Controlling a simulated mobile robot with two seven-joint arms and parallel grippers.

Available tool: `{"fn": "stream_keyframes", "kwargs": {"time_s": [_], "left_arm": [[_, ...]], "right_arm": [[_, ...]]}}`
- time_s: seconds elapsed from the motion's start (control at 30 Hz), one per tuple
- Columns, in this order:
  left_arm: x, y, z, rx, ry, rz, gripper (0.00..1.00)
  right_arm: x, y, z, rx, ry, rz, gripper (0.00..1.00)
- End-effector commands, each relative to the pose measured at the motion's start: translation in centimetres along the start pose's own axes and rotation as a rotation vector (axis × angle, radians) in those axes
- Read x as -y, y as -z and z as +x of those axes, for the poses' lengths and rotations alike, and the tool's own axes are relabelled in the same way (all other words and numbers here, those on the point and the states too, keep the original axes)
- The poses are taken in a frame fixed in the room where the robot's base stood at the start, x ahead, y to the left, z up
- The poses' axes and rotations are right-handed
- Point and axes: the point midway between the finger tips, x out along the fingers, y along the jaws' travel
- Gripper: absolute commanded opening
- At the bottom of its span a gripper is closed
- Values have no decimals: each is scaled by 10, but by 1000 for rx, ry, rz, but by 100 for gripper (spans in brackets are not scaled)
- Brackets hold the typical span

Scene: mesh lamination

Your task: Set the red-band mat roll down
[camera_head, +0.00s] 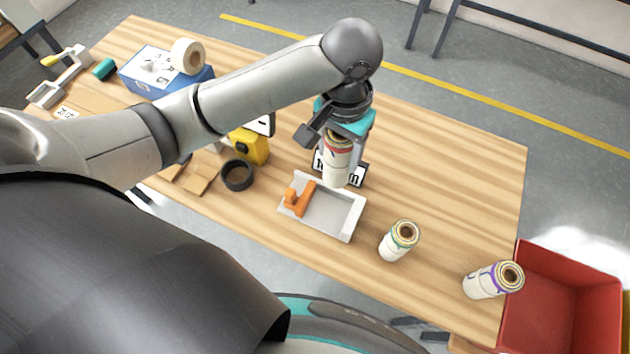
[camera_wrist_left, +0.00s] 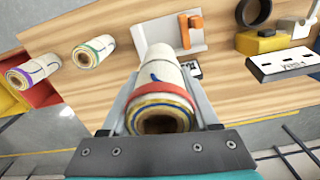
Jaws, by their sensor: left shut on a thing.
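The red-band mat roll (camera_head: 337,163) is a cream roll with a red band near its top. My left gripper (camera_head: 340,140) is shut on its upper end and holds it upright at the back edge of the grey tray. In the left wrist view the roll (camera_wrist_left: 163,95) sits between the two fingers of the left gripper (camera_wrist_left: 165,118), its open end facing the camera. I cannot tell whether its lower end touches anything. A label sign (camera_head: 352,172) stands partly hidden behind the roll. My right gripper does not show.
The grey tray (camera_head: 345,218) holds an orange tool (camera_head: 300,198). A black ring (camera_head: 237,175) and yellow device (camera_head: 250,146) are left. The right back table is clear.

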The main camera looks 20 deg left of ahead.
Motion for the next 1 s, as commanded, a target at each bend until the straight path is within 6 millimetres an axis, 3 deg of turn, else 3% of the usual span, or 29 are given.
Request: {"fn": "stream_keyframes", "kwargs": {"time_s": [0.5, 1.0], "left_arm": [[0, -2, 129, 4, 2, 0, 0], [0, -1, 190, 2, 1, 1, 0]], "right_arm": [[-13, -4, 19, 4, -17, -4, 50], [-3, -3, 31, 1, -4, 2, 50]]}}
